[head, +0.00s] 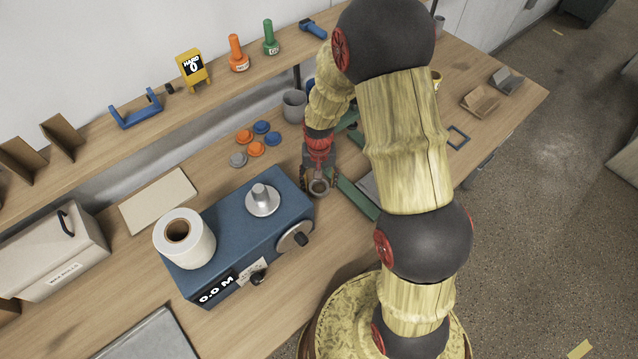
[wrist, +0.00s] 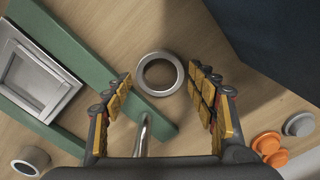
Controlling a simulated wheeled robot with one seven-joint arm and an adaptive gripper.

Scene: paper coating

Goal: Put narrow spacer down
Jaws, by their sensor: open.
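The narrow spacer (wrist: 159,53) is a grey metal ring with an open centre. In the wrist view it lies flat, apparently on the wooden table, close to the end of a green bar (wrist: 95,70). My gripper (wrist: 160,82) is open, with one yellow-padded finger on each side of the ring and a visible gap to both. In the head view my gripper (head: 319,174) is low over the table at the right end of the blue machine (head: 240,225), and the ring (head: 319,194) shows below it.
A bent metal rod (wrist: 143,135) stands by the green bar. Orange and blue caps (head: 255,149) and a grey cup (head: 294,103) are behind my gripper. The machine carries a white roll (head: 200,240).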

